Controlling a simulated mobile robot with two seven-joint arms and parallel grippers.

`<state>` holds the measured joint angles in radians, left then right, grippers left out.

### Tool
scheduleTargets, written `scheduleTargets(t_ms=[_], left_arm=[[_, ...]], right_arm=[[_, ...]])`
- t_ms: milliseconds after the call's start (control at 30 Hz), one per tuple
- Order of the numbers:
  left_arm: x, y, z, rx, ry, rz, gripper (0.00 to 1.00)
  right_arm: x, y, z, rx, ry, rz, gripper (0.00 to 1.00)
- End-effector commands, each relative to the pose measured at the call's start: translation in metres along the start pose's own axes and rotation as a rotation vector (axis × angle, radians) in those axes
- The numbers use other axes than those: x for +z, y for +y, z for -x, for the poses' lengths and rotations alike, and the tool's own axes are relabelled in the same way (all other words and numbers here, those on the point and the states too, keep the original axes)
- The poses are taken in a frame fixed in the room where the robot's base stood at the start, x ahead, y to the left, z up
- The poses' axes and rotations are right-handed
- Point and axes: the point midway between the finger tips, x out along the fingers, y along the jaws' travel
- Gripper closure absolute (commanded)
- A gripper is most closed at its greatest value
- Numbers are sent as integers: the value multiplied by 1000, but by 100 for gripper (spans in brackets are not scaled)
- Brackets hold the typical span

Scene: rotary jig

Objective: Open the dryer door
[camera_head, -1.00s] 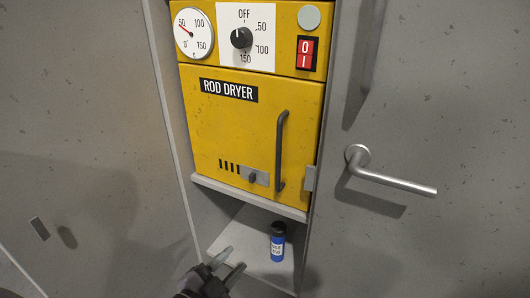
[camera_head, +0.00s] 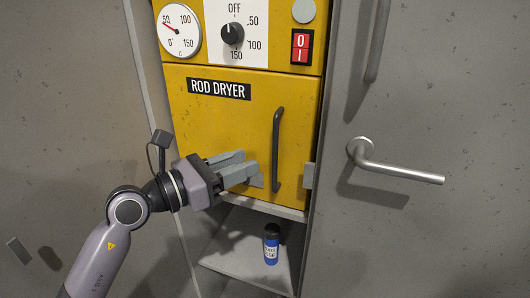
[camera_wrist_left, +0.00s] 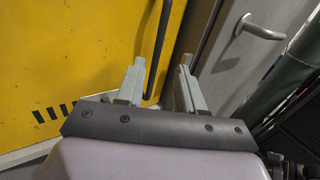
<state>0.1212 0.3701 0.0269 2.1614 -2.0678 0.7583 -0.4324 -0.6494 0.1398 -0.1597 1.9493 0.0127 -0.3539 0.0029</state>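The yellow dryer door (camera_head: 215,125), labelled ROD DRYER, is closed. Its dark vertical bar handle (camera_head: 277,150) is on the door's right side. My left gripper (camera_head: 250,162) is in front of the lower door, just left of the handle. Its two grey fingers are apart and hold nothing. In the left wrist view, the handle (camera_wrist_left: 158,45) shows in the gap between the fingertips (camera_wrist_left: 161,60), apparently beyond them. The gripper hides the vent slots and most of the small latch plate in the head view. My right gripper is not in view.
Above the door are a gauge (camera_head: 179,31), a black dial (camera_head: 232,33) and a red switch (camera_head: 301,46). A blue bottle (camera_head: 271,248) stands on the shelf below. A grey cabinet door with a metal lever handle (camera_head: 395,170) stands at the right.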

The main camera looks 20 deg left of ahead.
Motion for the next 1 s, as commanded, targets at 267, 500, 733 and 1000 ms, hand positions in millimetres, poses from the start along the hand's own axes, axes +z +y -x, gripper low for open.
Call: scheduleTargets(t_ms=[267,500,733,1000], left_arm=[[3,2,-26,9,9,-27,63],[1,3,-59,10,9,-25,63],[0,3,-71,10,10,-26,63],[0,3,-71,10,10,-26,79]], right_arm=[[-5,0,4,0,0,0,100],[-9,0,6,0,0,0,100],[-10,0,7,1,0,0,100],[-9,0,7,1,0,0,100]])
